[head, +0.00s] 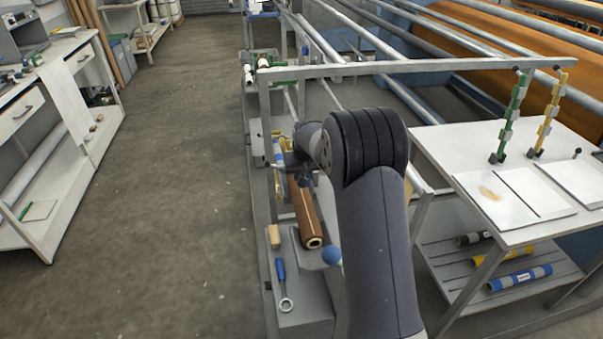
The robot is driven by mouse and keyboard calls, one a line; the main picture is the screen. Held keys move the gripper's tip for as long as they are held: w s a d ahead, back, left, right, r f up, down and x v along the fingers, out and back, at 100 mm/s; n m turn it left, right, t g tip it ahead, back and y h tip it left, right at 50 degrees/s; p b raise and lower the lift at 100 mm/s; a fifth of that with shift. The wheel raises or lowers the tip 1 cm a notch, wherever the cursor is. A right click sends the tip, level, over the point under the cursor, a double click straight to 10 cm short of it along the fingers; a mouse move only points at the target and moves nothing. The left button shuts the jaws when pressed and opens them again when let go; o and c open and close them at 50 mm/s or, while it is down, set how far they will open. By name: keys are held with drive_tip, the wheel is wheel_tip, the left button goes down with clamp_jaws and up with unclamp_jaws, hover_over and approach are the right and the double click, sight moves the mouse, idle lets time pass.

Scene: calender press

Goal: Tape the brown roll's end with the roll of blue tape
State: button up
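The brown roll (304,210) lies lengthwise on the narrow grey bench beside the machine, its pale open end facing me. A thin light line runs along its top. My arm reaches over the bench, and my gripper (284,165) is a small dark shape at the far end of the brown roll. My wrist partly hides it, so I cannot see whether its fingers are open or hold anything.
A blue ball (332,255) sits right of the roll's near end. The floor (180,180) at left is clear.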

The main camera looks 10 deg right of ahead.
drive_tip(key=s+b, duration=0.3)
drive_tip(key=s, duration=0.9)
drive_tip(key=shift+s+f+b, duration=0.4)
drive_tip(key=shift+f+b, duration=0.25)
drive_tip(key=shift+b, duration=0.1)
drive_tip(key=shift+w+f+b, duration=0.1)
drive_tip(key=shift+f+b, duration=0.75)
drive_tip(key=shift+f, duration=0.25)
drive_tip(key=shift+f, duration=0.25)
drive_tip(key=shift+w, duration=0.1)
drive_tip(key=shift+w, duration=0.45)
drive_tip(key=shift+w, duration=0.15)
drive_tip(key=shift+w, duration=0.4)
drive_tip(key=shift+w, duration=0.1)
